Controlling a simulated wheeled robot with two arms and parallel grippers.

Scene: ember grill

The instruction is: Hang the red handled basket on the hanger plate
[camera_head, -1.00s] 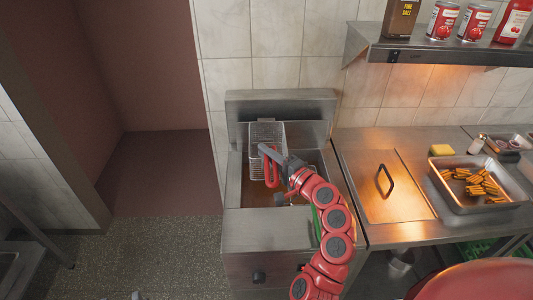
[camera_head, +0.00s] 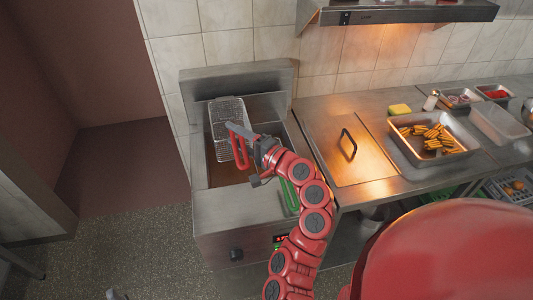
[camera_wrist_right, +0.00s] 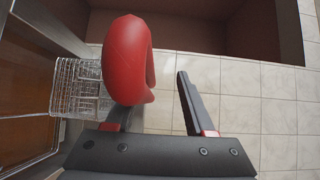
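The wire basket (camera_head: 222,118) with the red handle (camera_head: 240,153) is at the fryer's back left, close to the upright steel back plate (camera_head: 190,86). Whether it hangs on the plate is unclear. In the right wrist view its mesh (camera_wrist_right: 78,88) lies left and the red handle (camera_wrist_right: 125,50) looms large. My right gripper (camera_head: 240,135) is at the handle. Its fingers (camera_wrist_right: 152,105) stand apart; the handle overlaps the left finger, with a visible gap to the right finger. A small grey tip (camera_head: 114,294) at the bottom edge may be my left gripper.
A green handle (camera_head: 290,194) is beside my right arm over the fryer. Right of it are a steel lid with a black handle (camera_head: 348,145) and a tray (camera_head: 472,150) of fries. A shelf (camera_head: 410,13) overhangs the counter. Floor (camera_head: 120,225) left of the fryer is clear.

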